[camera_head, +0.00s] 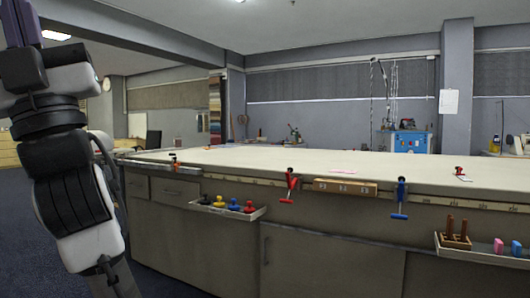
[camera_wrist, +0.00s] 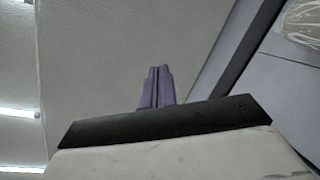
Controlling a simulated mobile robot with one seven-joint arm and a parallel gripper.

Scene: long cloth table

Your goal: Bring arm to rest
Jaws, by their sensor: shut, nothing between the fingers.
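My arm stands upright at the left edge of the head view. My gripper (camera_head: 22,20) is at its top, with purple fingers pointing up. The picture's upper edge cuts off the fingertips there. In the wrist view my gripper (camera_wrist: 157,72) shows its two purple fingers side by side and shut, with nothing between them. Behind them are the pale ceiling and a grey beam.
A long cloth-topped table (camera_head: 330,162) stands to the right of my arm. Its front edge carries a red clamp (camera_head: 290,185), a blue clamp (camera_head: 400,198) and trays (camera_head: 255,213) of small items. Blue-grey carpet (camera_head: 170,284) lies before it. The air around my gripper looks clear.

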